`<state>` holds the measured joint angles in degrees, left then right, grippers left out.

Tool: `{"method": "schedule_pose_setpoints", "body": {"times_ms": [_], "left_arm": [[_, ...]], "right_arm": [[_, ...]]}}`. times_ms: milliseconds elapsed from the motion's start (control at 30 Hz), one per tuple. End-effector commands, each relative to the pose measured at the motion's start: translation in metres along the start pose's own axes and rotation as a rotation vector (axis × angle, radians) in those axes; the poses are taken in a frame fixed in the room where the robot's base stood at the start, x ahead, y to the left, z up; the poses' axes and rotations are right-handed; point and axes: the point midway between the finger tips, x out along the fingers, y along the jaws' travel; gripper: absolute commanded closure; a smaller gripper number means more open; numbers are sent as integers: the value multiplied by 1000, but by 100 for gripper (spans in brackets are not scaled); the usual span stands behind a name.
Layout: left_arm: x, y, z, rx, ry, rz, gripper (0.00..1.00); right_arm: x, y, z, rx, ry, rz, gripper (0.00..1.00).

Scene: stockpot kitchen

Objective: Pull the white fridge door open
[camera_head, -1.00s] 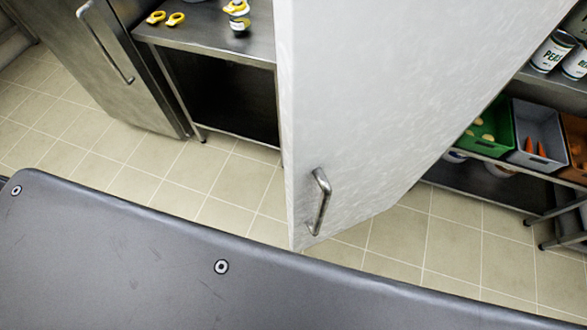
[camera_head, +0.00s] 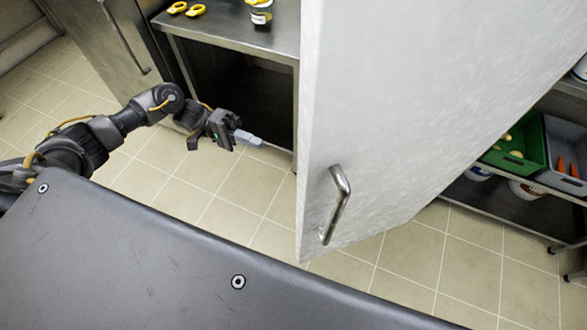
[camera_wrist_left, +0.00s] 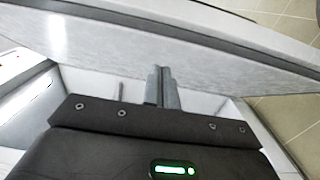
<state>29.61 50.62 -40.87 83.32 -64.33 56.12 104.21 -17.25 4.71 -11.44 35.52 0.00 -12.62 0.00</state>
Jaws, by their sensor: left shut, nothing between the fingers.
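The white fridge door (camera_head: 400,110) fills the right of centre in the head view, its broad face and lower corner showing. Its metal bar handle (camera_head: 335,205) is on that face near the left edge. My left gripper (camera_head: 247,138) is left of the door's edge, apart from the handle, its fingers shut and empty, pointing right toward the door. In the left wrist view the shut fingers (camera_wrist_left: 162,88) point at a pale speckled panel (camera_wrist_left: 150,45), probably the door; contact cannot be told. The handle is not recognisable there. My right gripper is not in view.
A steel table (camera_head: 235,38) with yellow-handled items (camera_head: 187,9) and a jar stands behind, left of the door. A steel cabinet (camera_head: 105,45) is at the far left. Shelving with a green bin (camera_head: 518,145) is at right. Tiled floor (camera_head: 215,185) lies open between.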

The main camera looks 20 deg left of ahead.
Motion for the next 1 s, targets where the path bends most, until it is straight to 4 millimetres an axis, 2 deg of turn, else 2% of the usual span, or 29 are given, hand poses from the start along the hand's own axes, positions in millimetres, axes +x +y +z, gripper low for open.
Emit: {"method": "schedule_pose_setpoints", "body": {"times_ms": [167, 267, 700, 800, 1000], "left_arm": [[6, 2, 0, -1, -1, 2, 100], [19, 3, 0, -1, -3, 4, 100], [105, 4, 0, 1, 1, 3, 100], [115, 4, 13, -1, 1, 2, 100], [126, 2, 25, 2, 3, 1, 100]], "right_arm": [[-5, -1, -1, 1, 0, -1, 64], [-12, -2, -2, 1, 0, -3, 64], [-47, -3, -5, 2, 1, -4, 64], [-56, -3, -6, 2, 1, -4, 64], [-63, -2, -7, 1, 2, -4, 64]]}}
